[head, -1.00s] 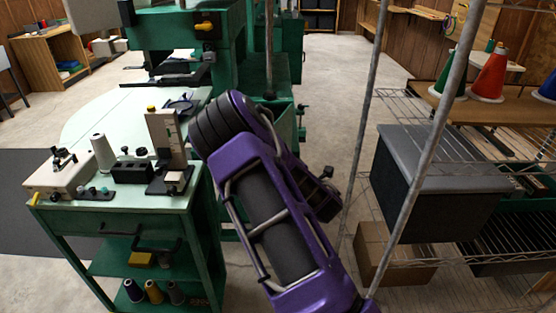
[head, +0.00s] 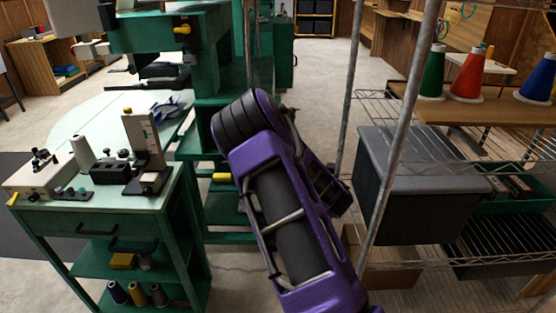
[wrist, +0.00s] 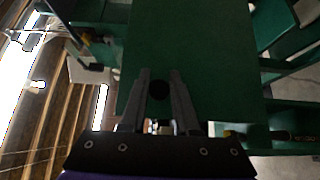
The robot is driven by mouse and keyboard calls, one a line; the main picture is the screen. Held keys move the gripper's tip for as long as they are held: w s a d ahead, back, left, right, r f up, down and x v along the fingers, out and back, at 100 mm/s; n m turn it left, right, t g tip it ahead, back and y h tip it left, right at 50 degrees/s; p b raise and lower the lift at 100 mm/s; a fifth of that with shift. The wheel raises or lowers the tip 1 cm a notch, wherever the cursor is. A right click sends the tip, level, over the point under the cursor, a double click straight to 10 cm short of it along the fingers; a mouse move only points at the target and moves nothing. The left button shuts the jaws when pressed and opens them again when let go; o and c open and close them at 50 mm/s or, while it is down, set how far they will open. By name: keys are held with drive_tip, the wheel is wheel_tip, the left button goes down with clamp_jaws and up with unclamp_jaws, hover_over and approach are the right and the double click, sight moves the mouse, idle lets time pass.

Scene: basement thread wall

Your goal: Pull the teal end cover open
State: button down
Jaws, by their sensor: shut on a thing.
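The teal end cover (wrist: 195,40) is a broad, flat green panel filling the middle of the wrist view. A dark round knob (wrist: 159,90) stands in front of it. My gripper (wrist: 160,82) has its two grey fingers on either side of this knob and is shut on it. In the head view my purple arm hides the fingers and the knob. I cannot tell from there how far the cover stands open. The green machine (head: 180,30) rises behind my arm.
A green cart (head: 55,215) with instruments and thread spools stands close on the left. A wire rack (head: 425,262) with a grey bin (head: 425,180) and its metal posts stand close on the right. Open floor (head: 318,75) shows behind, between machine and rack.

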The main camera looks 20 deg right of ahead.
drive_tip(key=shift+a, duration=0.1)
drive_tip(key=c, duration=0.6)
unclamp_jaws()
drive_tip(key=v, duration=1.2)
